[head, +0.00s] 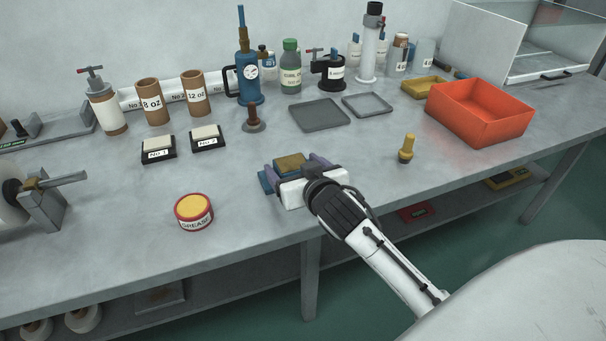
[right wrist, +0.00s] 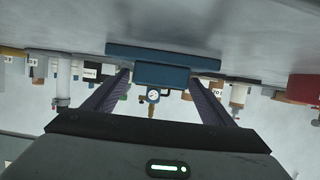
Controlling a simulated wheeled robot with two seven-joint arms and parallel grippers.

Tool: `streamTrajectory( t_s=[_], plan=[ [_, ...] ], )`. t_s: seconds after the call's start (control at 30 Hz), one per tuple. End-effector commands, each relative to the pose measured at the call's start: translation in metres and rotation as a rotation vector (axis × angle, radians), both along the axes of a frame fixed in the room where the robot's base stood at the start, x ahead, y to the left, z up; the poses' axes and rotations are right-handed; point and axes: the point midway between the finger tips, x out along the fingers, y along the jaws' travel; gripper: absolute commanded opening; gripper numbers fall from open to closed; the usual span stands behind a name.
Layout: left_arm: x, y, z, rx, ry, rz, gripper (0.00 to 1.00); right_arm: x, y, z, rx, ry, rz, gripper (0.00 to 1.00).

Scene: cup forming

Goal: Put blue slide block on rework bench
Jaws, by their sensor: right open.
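The blue slide block (head: 266,181) sits on the grey bench near its front edge, partly hidden by my right gripper (head: 298,168). A brass-coloured top (head: 289,161) shows between the fingers in the head view. In the right wrist view the blue block (right wrist: 162,75) shows as a narrower part against a wide blue plate, at the tips of my right gripper (right wrist: 159,82). The purple fingers are open on either side of the narrower part, with small gaps visible. My left gripper is not in view. Which surface is the rework bench, I cannot tell; one long bench (head: 240,225) shows.
A grease tin (head: 194,213) stands left of the gripper, and a brass plunger (head: 407,148) to its right. Behind are two grey trays (head: 319,114) and a rusty-knobbed weight (head: 253,120). A red bin (head: 480,112) stands at right. The front middle is fairly clear.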

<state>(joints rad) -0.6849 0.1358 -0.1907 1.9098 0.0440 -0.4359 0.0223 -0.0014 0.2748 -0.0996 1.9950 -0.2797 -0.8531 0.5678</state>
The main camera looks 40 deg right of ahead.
Motion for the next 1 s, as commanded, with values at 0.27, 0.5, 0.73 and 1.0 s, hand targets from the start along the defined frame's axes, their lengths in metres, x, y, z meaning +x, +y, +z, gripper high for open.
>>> streamTrajectory(
  t_s=[0.27, 0.5, 0.73, 1.0],
  plan=[
    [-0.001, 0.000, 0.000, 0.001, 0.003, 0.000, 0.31, -0.056, 0.014, 0.020, 0.003, 0.001, 0.001, 0.77],
    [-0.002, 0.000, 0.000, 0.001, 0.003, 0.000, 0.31, -0.089, 0.021, 0.034, 0.002, -0.001, 0.000, 0.77],
    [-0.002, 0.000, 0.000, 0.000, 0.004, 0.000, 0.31, -0.097, 0.023, 0.037, 0.000, -0.001, 0.000, 0.77],
    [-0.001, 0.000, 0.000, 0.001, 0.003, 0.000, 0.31, -0.097, 0.024, 0.034, 0.000, 0.004, 0.004, 0.77]
  ],
)
